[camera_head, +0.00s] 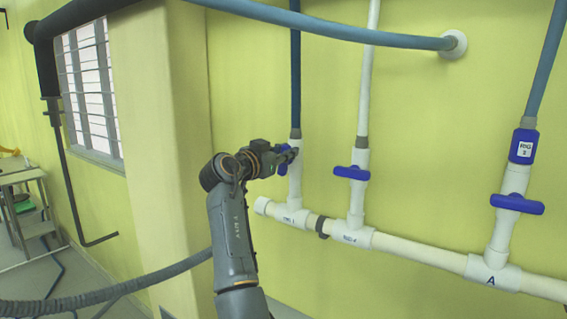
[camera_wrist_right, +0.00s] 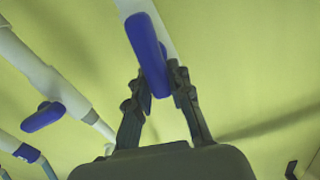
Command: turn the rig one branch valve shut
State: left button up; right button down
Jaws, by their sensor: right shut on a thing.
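A blue valve handle (camera_head: 283,164) sits on the leftmost white branch pipe (camera_head: 295,186), above a tee whose small label is hard to read. My right gripper (camera_head: 293,155) reaches it from the left and partly hides it. In the right wrist view the blue handle (camera_wrist_right: 147,50) shows large, its lower end between the two fingers of my right gripper (camera_wrist_right: 160,86), which is shut on it. There the handle runs roughly along its white pipe. My left gripper is not in view.
Two more blue handles, on the middle branch (camera_head: 351,173) and the right branch (camera_head: 517,204), lie across their pipes. A white header pipe (camera_head: 420,250) runs below along the yellow wall. A blue hose (camera_head: 350,33) crosses above. A grey hose (camera_head: 110,292) hangs at lower left.

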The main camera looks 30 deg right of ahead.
aim_at(292, 162)
jog(key=shift+s+d+f+m+b, duration=0.15)
jog(key=shift+s+f+m+b, duration=0.2)
jog(key=shift+m+b, duration=1.95)
jog(key=shift+s+d+f+m+b, duration=0.1)
jog(key=shift+s+f+m+b, duration=0.25)
jog(key=shift+m+b, duration=1.9)
jog(key=shift+s+d+f+m+b, duration=0.25)
jog(key=shift+m+b, duration=0.95)
jog(key=shift+m, duration=2.15)
jog(key=shift+a, duration=0.1)
jog(key=c, duration=1.4)
grip_release()
jog(key=shift+f, duration=0.1)
jog(key=shift+o, duration=1)
jog(key=shift+f, duration=0.2)
